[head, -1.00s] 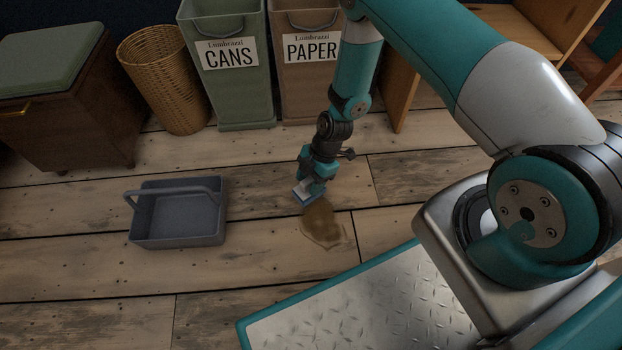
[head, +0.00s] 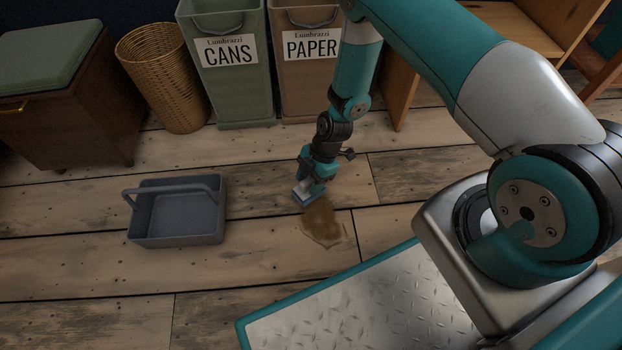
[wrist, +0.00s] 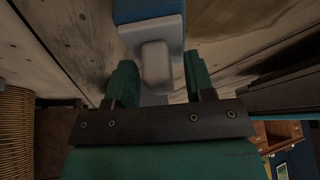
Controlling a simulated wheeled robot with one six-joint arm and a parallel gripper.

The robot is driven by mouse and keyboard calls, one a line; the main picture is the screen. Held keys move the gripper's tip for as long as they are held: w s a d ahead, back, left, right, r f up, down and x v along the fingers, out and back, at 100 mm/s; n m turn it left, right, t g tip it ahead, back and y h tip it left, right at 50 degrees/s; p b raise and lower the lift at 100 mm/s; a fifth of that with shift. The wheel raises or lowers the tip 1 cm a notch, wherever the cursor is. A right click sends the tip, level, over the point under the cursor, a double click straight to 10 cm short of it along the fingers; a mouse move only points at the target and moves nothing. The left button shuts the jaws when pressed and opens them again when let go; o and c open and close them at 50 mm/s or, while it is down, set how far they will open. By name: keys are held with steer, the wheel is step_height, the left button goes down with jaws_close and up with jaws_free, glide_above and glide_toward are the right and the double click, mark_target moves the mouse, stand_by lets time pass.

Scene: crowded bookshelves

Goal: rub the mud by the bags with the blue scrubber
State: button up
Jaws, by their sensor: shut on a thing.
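My gripper (head: 312,184) is shut on the blue scrubber (head: 302,196), low over the plank floor. In the wrist view the scrubber (wrist: 150,10) shows its blue part at the top edge, with its pale grip between the two green fingers of my gripper (wrist: 157,84). A brown mud patch (head: 322,224) lies on the floor just below and right of the scrubber in the head view. The scrubber is at the upper left edge of the mud. I cannot tell whether it touches the floor. No bags are plain to see.
A grey-blue caddy with a handle (head: 178,237) stands on the floor to the left. Behind are a wicker basket (head: 165,80), a green cans bin (head: 230,85), a brown paper bin (head: 300,95) and a green-topped stool (head: 60,110).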

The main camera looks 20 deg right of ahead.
steer(key=shift+f+b, duration=0.4)
steer(key=shift+f, duration=0.35)
